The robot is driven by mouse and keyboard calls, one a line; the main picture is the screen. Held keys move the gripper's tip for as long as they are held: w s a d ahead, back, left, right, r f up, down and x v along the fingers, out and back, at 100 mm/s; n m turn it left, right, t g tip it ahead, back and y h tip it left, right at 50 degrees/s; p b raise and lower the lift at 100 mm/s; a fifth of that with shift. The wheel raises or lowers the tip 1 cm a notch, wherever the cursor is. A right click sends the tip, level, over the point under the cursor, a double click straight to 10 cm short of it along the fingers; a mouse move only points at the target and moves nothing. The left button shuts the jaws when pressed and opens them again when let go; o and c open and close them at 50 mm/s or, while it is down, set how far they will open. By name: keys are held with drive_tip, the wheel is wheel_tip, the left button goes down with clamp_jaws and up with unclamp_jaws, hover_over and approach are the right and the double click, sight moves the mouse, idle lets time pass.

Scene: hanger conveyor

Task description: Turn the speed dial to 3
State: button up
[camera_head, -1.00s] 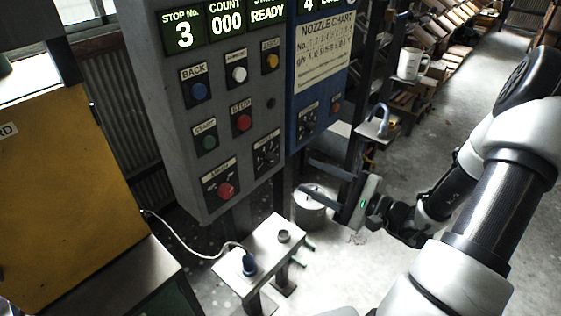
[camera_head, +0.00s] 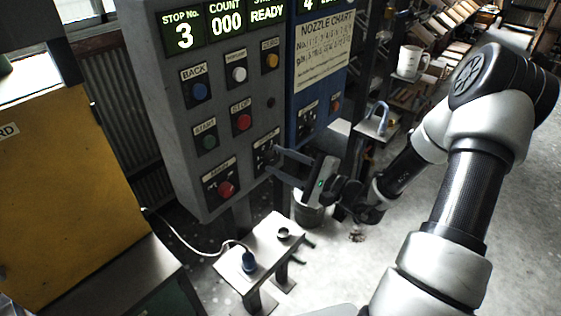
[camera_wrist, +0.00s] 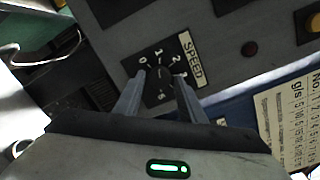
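The speed dial (camera_head: 262,152) is a black plate low on the grey control panel, partly hidden by my gripper in the head view. In the wrist view the dial (camera_wrist: 160,85) is a dark plate with white numbers around it and a SPEED label (camera_wrist: 191,60) beside it. My gripper (camera_head: 274,162) is at the dial, its two fingers apart. In the wrist view the fingertips of my gripper (camera_wrist: 161,76) lie on either side of the dark dial centre. I cannot tell whether they touch the knob, or where it points.
The red mode knob (camera_head: 225,188) is left of the dial, with the red stop button (camera_head: 242,123) above. A blue panel (camera_head: 296,128) adjoins on the right. A small metal table (camera_head: 232,266) with a blue plug stands below. A bucket (camera_head: 308,212) is under my gripper.

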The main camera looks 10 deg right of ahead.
drive_tip(key=c, duration=0.7)
drive_tip(key=m+p, duration=0.2)
drive_tip(key=m, duration=0.4)
drive_tip(key=shift+m+t, duration=0.3)
drive_tip(key=shift+m, duration=0.1)
drive_tip(key=m+p, duration=0.2)
drive_tip(key=m, duration=0.1)
drive_tip(key=m+p, duration=0.1)
drive_tip(key=m, duration=0.2)
drive_tip(key=shift+s+a+m+t+p, duration=0.15)
drive_tip(key=shift+m+t+p, duration=0.2)
drive_tip(key=shift+m+t, duration=0.05)
drive_tip(key=shift+f+m+h+p, duration=0.15)
drive_tip(key=shift+m+p, duration=0.4)
drive_tip(key=shift+m, duration=0.7)
drive_tip(key=shift+f+m+h+p, duration=0.15)
drive_tip(key=shift+m+p, duration=0.4)
drive_tip(key=shift+m, duration=0.7)
drive_tip(key=o, duration=1.1)
drive_tip(key=shift+r, duration=0.1)
drive_tip(key=shift+c, duration=0.2)
